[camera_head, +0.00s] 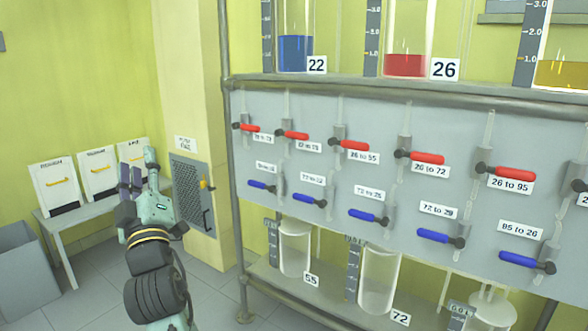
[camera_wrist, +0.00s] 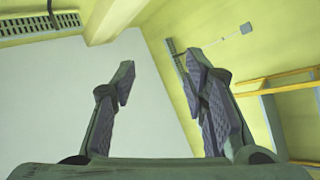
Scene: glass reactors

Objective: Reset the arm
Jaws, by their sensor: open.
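My gripper (camera_head: 140,178) points upward in the lower left of the head view, in front of the white boxes and left of the reactor rack. In the wrist view my gripper (camera_wrist: 162,95) shows its two fingers spread apart, with nothing between them. The wrist view looks up at a pale ceiling (camera_wrist: 75,85) and yellow-green walls. My gripper touches nothing that I can see.
The rack's grey panel (camera_head: 320,180) with red and blue valve handles fills the right side. Glass vessels stand above and below it. White boxes (camera_head: 57,187) stand on a table at left. A grey bin (camera_head: 22,262) is at lower left. A grey vented door (camera_head: 193,192) is behind my arm.

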